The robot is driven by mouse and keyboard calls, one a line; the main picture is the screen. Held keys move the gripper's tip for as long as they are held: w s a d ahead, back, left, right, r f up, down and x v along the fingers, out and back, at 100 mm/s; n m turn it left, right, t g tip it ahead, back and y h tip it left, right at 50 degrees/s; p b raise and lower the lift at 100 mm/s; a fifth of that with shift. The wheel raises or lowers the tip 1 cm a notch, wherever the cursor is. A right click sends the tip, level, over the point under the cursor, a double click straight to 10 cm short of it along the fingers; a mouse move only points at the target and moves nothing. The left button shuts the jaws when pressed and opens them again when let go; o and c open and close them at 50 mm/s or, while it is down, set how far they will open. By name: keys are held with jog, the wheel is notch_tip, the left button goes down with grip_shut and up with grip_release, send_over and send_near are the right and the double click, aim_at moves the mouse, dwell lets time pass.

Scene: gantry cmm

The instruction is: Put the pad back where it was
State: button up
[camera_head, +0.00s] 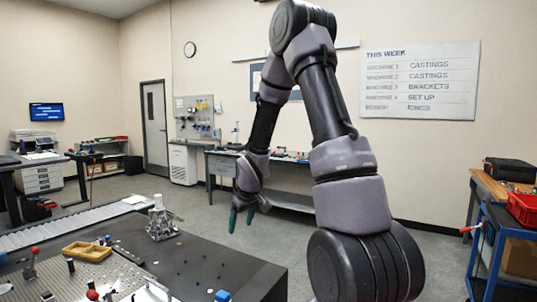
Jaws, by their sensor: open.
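My gripper (241,226) hangs in the air near the middle of the view, pointing down. Its two green-tipped fingers are apart with nothing between them. Behind it are the floor and the far workbench. I cannot make out a clear pad. A small blue block (222,296) sits at the front edge of the dark table (215,268), partly cut off by the picture's lower edge; I cannot tell whether it is the pad.
A yellow tray (87,251), a grey metal casting (160,222) and several small fixtures stand on the table at left. A blue cart (487,250) with a red bin (524,208) stands at right. A workbench (222,160) is behind my arm. Open floor lies between.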

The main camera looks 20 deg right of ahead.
jog(key=s+r+m, duration=0.2)
jog(key=s+r, duration=0.2)
jog(key=r, duration=0.3)
jog(key=s+d+r+m+t, duration=0.1)
jog(key=s+r, duration=0.2)
jog(key=r, duration=0.3)
jog(key=s+r+m, duration=0.2)
jog(key=s+r, duration=0.2)
jog(key=r, duration=0.3)
jog(key=s+a+r+m, duration=0.1)
jog(key=s+r, duration=0.3)
jog(key=s, duration=0.3)
jog(key=s+a+r+m+t+y, duration=0.1)
jog(key=s+r, duration=0.3)
jog(key=s, duration=0.4)
jog(key=shift+s+r+m, duration=0.2)
jog(key=shift+r+m, duration=0.05)
jog(key=shift+m, duration=0.45)
